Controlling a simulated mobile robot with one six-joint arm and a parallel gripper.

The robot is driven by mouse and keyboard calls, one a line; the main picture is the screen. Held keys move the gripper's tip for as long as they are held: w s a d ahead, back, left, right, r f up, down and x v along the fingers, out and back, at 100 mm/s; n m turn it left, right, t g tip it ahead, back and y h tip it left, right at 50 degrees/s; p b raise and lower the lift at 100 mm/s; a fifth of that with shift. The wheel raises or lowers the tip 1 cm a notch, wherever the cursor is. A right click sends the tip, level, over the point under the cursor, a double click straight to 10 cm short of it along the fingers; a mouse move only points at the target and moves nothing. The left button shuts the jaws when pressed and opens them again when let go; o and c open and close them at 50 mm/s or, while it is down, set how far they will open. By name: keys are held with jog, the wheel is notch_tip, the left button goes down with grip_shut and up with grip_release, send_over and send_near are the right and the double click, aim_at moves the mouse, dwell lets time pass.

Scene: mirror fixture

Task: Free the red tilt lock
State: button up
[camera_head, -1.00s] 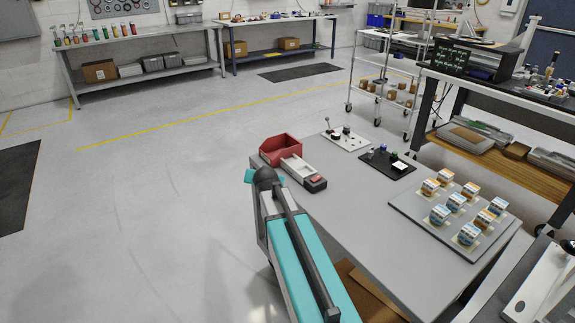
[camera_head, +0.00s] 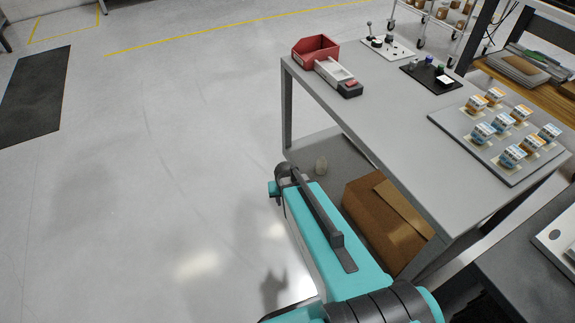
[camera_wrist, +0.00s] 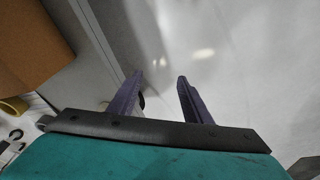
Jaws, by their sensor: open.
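I cannot make out a red tilt lock or a mirror fixture for certain in either view. In the head view, a slim white-and-dark unit with a small red block (camera_head: 350,84) at its near end lies at the table's left edge, beside the red bin. I cannot tell if this red block is the lock. My gripper (camera_wrist: 160,76) shows in the wrist view with its two purple fingers apart and nothing between them. Pale floor lies beyond the fingertips. The gripper does not show clearly in the head view, where my teal arm is left of the table.
The grey table (camera_head: 390,140) holds a red bin (camera_head: 314,48), a white lever plate (camera_head: 386,42), a black knob plate (camera_head: 432,76) and a grey board (camera_head: 505,165) with several small blocks. A cardboard box (camera_head: 370,215) sits on the lower shelf. Open floor (camera_head: 150,180) lies left.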

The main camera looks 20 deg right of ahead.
jog(key=s+a+f+n+g+b, duration=0.1)
jog(key=s+a+f+g+b, duration=0.1)
jog(key=s+f, duration=0.4)
jog(key=s+a+f+n+g+b, duration=0.1)
jog(key=s+f, duration=0.5)
jog(key=s, duration=0.7)
jog(key=s+a+f+n+g+b, duration=0.1)
jog(key=s+a+f+g+b, duration=0.1)
jog(key=s+f, duration=0.4)
jog(key=s+a+g, duration=0.1)
jog(key=s+g, duration=0.1)
jog(key=s, duration=0.1)
jog(key=shift+s+a+f+y+b, duration=0.15)
jog(key=shift+f+y+b, duration=0.15)
jog(key=shift+y+b, duration=0.1)
